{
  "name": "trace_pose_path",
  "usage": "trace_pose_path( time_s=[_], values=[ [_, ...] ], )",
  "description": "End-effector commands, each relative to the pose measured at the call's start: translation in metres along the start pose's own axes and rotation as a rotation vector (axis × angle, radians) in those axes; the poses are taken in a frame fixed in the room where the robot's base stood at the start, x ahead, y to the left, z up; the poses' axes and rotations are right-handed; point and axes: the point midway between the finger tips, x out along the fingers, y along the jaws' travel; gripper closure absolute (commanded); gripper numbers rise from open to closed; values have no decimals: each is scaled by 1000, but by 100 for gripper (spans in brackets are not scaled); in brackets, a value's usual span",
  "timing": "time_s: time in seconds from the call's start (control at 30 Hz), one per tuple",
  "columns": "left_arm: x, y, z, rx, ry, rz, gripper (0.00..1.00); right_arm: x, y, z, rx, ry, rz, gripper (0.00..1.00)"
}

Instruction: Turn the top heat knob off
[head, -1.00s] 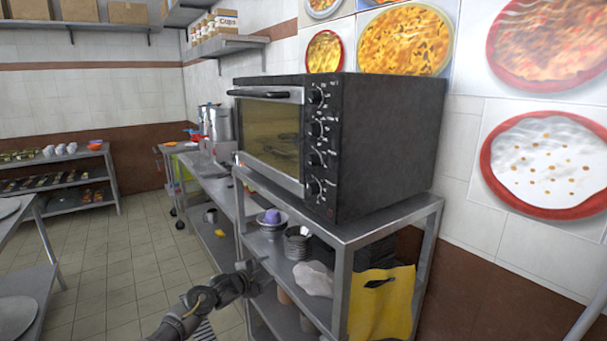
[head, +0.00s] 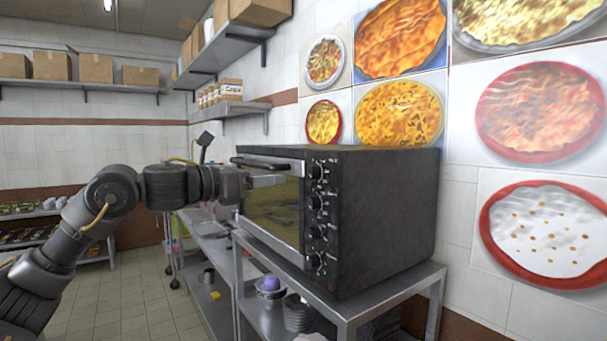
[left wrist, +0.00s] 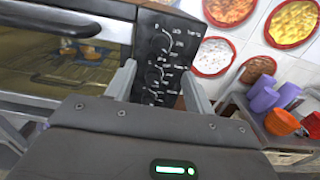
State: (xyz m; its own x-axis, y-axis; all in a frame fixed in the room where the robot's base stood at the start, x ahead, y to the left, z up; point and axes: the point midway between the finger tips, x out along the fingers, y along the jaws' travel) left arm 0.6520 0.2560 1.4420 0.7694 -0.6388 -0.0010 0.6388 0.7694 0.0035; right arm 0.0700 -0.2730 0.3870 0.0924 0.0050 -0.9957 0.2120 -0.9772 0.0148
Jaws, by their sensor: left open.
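The black toaster oven (head: 385,210) stands on a metal shelf unit. Its front panel has a column of dark knobs, and the top heat knob (head: 316,171) is at the upper end. My left gripper (head: 286,180) is raised in front of the oven door, just left of the panel in the head view. In the left wrist view, its open fingers (left wrist: 158,72) point at the panel, with a lower knob (left wrist: 153,75) between them. The top knob (left wrist: 160,43) appears just beyond the fingertips. No contact can be made out. My right gripper is not in view.
The oven's door handle (head: 270,163) sticks out close to my left gripper. The metal shelf unit (head: 385,300) below holds bowls. Purple cups (left wrist: 265,99) show at the right in the left wrist view. The tiled floor at left is clear.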

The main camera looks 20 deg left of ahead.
Motion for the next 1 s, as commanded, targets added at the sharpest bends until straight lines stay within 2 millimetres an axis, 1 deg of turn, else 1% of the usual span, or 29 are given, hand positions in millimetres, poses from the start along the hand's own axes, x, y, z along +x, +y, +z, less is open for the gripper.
trace_pose_path(
  time_s=[0.03, 0.17, 0.3, 0.5, 0.6, 0.7, 0.97, 1.0],
  values=[
    [7, -1, 3, -2, 1, -2, 47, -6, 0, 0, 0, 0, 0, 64],
    [30, 0, 4, -5, 1, -2, 47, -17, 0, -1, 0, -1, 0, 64],
    [57, -1, 4, -6, 2, -2, 47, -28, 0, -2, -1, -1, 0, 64],
    [87, 0, 3, -6, 0, 0, 47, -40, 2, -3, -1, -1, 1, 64],
    [95, 0, 2, -4, 0, 0, 47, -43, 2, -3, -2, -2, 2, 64],
    [100, 0, 1, -5, -1, 1, 47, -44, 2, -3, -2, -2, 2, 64],
    [101, 0, 0, -4, -1, 1, 47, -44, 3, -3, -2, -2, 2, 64],
    [101, 0, 0, -4, -1, 1, 49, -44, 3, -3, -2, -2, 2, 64]
  ],
)
